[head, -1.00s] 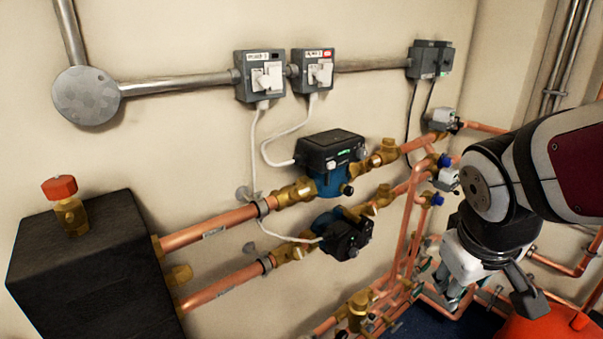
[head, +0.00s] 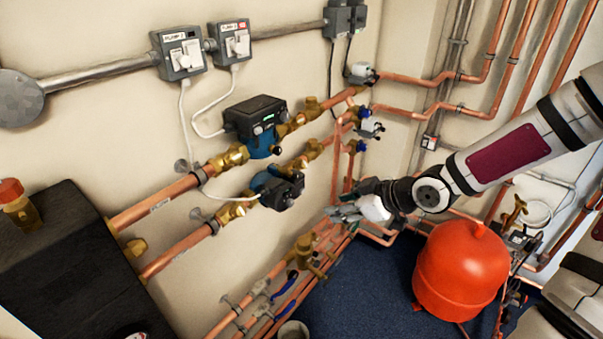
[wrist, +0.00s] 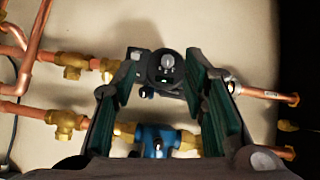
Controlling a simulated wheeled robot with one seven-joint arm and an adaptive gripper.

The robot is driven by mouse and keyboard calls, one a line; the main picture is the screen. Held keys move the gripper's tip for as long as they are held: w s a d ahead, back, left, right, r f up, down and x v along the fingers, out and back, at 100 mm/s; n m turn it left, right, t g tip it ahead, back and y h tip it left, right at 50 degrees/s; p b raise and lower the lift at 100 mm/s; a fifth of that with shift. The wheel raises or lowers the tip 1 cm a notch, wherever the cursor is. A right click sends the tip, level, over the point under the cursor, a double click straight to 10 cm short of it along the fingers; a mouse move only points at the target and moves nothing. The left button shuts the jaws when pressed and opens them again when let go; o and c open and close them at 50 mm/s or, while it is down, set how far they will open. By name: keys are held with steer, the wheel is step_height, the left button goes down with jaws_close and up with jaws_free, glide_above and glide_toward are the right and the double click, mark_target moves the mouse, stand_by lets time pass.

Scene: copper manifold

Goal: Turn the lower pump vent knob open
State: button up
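The lower pump (head: 280,187) has a blue body and a black head and sits on the lower copper pipe run in the head view. Its vent knob is too small to make out surely there. My gripper (head: 334,212) is to the right of this pump and a little lower in the picture, pointing left. In the wrist view my gripper (wrist: 163,100) is open, with its green-padded fingers wide apart and nothing between the pads. A black pump head with a round grey piece (wrist: 167,61) shows beyond the fingers, apparently the lower pump seen upside down.
The upper pump (head: 256,124) sits above on the parallel pipe. Pump switches (head: 180,52) and white cables are on the wall. A black box (head: 75,255) stands at left, a red tank (head: 460,268) at right. Pipes with valves (head: 304,250) run below; blue floor lies between.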

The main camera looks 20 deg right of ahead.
mark_target(297, 177)
step_height(297, 177, up, 6)
steer(key=w+t+y, duration=0.1)
steer(key=t+y, duration=0.1)
steer(key=t, duration=0.1)
steer(key=b+x, duration=0.1)
steer(key=x, duration=0.3)
steer(key=b+x, duration=0.1)
steer(key=x, duration=0.4)
steer(key=b+x, duration=0.1)
steer(key=x, duration=0.3)
steer(key=shift+w+d+f, duration=0.15)
steer(key=shift+w+f, duration=0.1)
steer(key=shift+w, duration=0.15)
jaws_close()
